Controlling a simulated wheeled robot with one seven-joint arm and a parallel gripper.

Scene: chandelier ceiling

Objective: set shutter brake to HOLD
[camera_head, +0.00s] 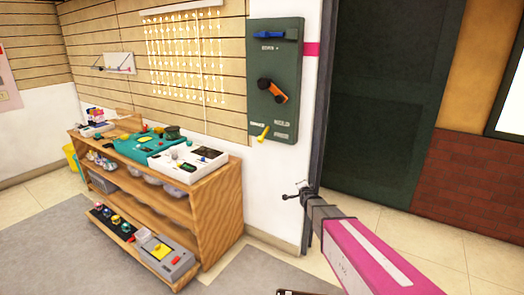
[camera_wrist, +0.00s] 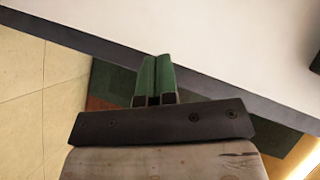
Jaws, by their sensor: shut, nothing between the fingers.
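A dark green control panel (camera_head: 276,80) is fixed to the wall. It carries a blue handle (camera_head: 277,35) lying level at the top, an orange and black knob (camera_head: 272,90) tilted in the middle, and a small yellow lever (camera_head: 263,134) at the bottom. The labels are too small to read, so I cannot tell which control is the shutter brake. My gripper (camera_head: 300,194) is below and to the right of the panel, apart from it. In the wrist view my gripper (camera_wrist: 155,75) has its two fingers together, with nothing between them.
A wooden shelf unit (camera_head: 217,205) with trays and small items stands against the wall at left. A dark green door (camera_head: 387,90) is at right, beyond a dark frame. A slatted wall (camera_head: 125,30) with hanging lights is behind. The floor before the shelf looks clear.

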